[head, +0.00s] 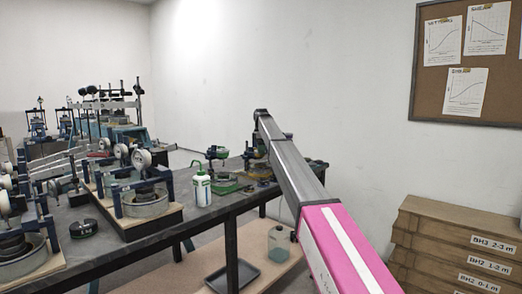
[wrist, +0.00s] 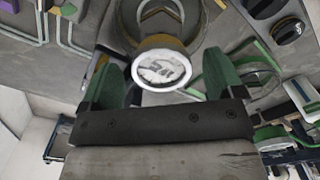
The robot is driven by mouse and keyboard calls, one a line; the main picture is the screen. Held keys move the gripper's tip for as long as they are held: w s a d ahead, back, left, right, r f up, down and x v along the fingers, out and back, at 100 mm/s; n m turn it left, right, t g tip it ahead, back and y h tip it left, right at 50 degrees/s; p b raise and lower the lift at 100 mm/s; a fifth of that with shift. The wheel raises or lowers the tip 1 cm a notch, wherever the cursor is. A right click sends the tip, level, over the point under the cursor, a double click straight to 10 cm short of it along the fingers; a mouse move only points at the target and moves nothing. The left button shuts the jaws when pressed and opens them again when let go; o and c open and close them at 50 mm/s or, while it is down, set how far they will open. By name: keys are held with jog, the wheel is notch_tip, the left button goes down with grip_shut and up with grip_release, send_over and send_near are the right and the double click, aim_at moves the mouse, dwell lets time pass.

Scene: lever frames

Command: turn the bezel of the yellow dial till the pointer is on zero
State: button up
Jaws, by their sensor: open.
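My gripper (wrist: 160,76) is open in the wrist view, with one green finger on each side of a round dial (wrist: 161,68). The dial has a white rim, a pale face and a yellow-olive body behind it. It appears between the fingers, with a gap in the picture on both sides; I cannot tell whether the fingertips reach its depth. The face is seen at a slant and too small to read the pointer. In the head view my arm hides the gripper, and I cannot make out the yellow dial.
The dark bench (head: 160,238) carries several rigs with white dials on the left. A white bottle with a green cap (head: 201,188) stands near its front edge. Green-edged apparatus (wrist: 250,75) lies right of the gripper. Wooden boxes (head: 450,240) stand right of my arm.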

jog(key=c, duration=0.9)
jog(key=m, duration=0.4)
jog(key=shift+s, duration=0.1)
jog(key=m, duration=0.3)
jog(key=shift+s+m, duration=0.1)
jog(key=shift+m, duration=0.2)
jog(key=m, duration=0.6)
jog(key=shift+s+a+r, duration=0.1)
jog(key=shift+a, duration=0.05)
jog(key=shift+m, duration=0.4)
jog(key=o, duration=0.9)
